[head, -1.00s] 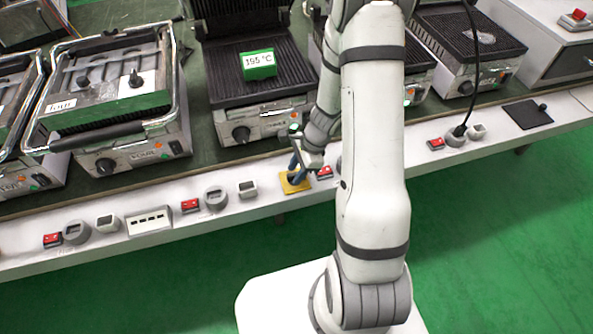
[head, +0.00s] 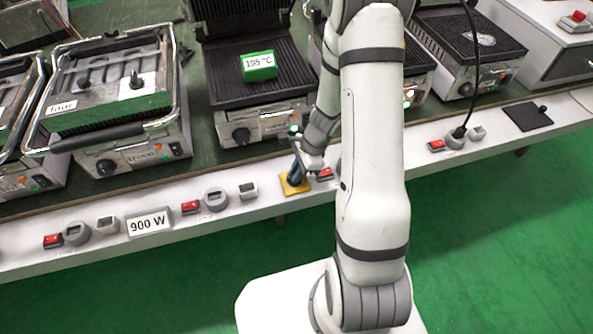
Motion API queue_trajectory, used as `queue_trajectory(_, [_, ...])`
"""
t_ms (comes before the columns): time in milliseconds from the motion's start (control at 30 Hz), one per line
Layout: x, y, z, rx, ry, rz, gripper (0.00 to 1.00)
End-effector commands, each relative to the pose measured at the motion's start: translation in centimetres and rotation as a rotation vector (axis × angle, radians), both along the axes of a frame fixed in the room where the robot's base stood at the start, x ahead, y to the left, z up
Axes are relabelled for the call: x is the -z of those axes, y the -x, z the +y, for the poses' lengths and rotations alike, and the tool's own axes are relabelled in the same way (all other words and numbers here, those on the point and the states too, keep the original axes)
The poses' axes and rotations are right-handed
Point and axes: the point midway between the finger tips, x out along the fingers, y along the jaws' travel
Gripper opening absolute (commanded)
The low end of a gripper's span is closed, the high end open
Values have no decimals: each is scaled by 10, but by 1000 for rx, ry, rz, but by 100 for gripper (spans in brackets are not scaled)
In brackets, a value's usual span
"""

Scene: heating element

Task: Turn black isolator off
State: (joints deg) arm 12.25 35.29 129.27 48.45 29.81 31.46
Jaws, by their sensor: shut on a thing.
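A yellow plate (head: 288,188) lies on the white front ledge left of my arm. My gripper (head: 295,178) points down at it and is shut on what appears to be the isolator handle there. The handle is mostly hidden by the dark fingers, so its angle cannot be told. A separate black plate with a small black knob (head: 528,115) lies on the ledge at the right, well away from my gripper.
Contact grills (head: 120,100) stand behind the ledge. Red switches (head: 190,207), round grey sockets (head: 215,199) and a "900 W" display (head: 150,222) line it. A green temperature sign (head: 258,65) sits on the middle grill. A black cable (head: 476,70) hangs at right.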

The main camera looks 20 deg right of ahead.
Motion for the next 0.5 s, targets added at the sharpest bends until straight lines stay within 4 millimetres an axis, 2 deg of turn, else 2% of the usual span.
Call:
queue_trajectory(267, [-1,-1,1,-126,-2,1,0])
queue_trajectory(500, [-2,-3,1,-333,-1,0,0])
